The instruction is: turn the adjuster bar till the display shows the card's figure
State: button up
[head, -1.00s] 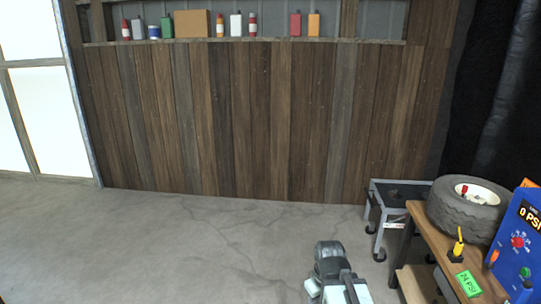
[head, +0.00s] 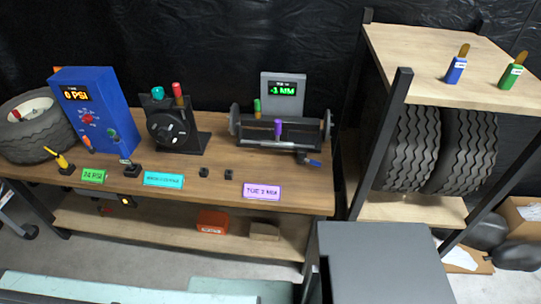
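The adjuster bar (head: 286,129) appears to be the dark horizontal bar between two upright discs on the workbench. A purple grip (head: 278,128) stands at its middle and a green one (head: 257,107) nearer its left end. Behind it, the display (head: 283,89) reads -1 MM in green. The purple card (head: 262,191) lies at the bench's front edge and seems to read TOE 2 MM; its digit is small and unsure. My gripper is not in view.
Left on the bench (head: 215,162) are a blue gauge box (head: 92,115) reading 0 PSI, a black dial stand (head: 173,131) and a tyre (head: 32,128). A shelf rack (head: 450,95) stands right. A grey flat-topped block (head: 385,255) is in front.

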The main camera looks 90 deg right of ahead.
aim_at(278, 123)
jog(key=z, duration=3.4)
jog(key=k, duration=0.65)
jog(key=u, duration=0.25)
jog(key=i, duration=0.5)
